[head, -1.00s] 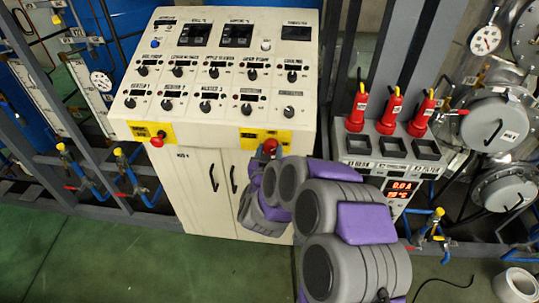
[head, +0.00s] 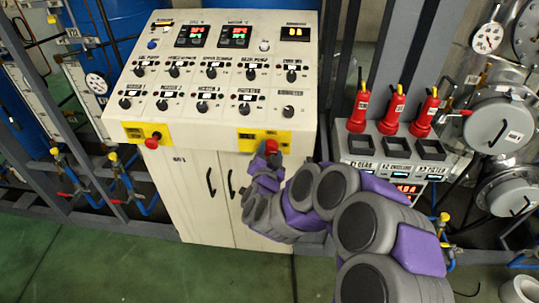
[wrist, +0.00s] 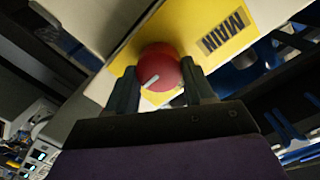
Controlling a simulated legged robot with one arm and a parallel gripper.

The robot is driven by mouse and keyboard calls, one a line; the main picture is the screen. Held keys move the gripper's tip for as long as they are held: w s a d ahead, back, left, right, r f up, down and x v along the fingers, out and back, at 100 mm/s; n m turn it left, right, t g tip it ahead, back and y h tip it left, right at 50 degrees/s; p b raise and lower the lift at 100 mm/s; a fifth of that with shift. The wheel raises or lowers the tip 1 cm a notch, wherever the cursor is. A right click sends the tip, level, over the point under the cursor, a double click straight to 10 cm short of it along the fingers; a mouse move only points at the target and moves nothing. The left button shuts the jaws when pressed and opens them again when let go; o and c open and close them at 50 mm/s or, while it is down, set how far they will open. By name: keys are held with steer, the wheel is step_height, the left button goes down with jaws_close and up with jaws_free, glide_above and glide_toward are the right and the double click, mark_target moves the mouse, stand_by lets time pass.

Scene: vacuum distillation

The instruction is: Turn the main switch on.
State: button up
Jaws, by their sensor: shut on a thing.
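The main switch (head: 271,146) is a red round knob on a yellow plate (head: 250,136) at the lower right front of the cream control cabinet. In the wrist view the red knob (wrist: 158,66), with a white pointer mark lying at a slant, sits beside the "MAIN" label (wrist: 226,34). My gripper (wrist: 158,82) is shut on the knob, one finger on each side. In the head view my gripper (head: 268,160) reaches up to the knob from below, and the arm hides part of the cabinet door. The displays (head: 235,36) on the panel are lit.
A red mushroom button (head: 153,141) is on a yellow plate at the panel's left. Several small knobs cover the sloped panel (head: 215,120). The green floor at the left is clear.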

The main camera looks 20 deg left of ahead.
steer(key=shift+f, duration=0.25)
steer(key=o, duration=0.9)
steer(key=shift+a, duration=0.1)
steer(key=shift+o, duration=0.7)
steer(key=shift+r, duration=0.15)
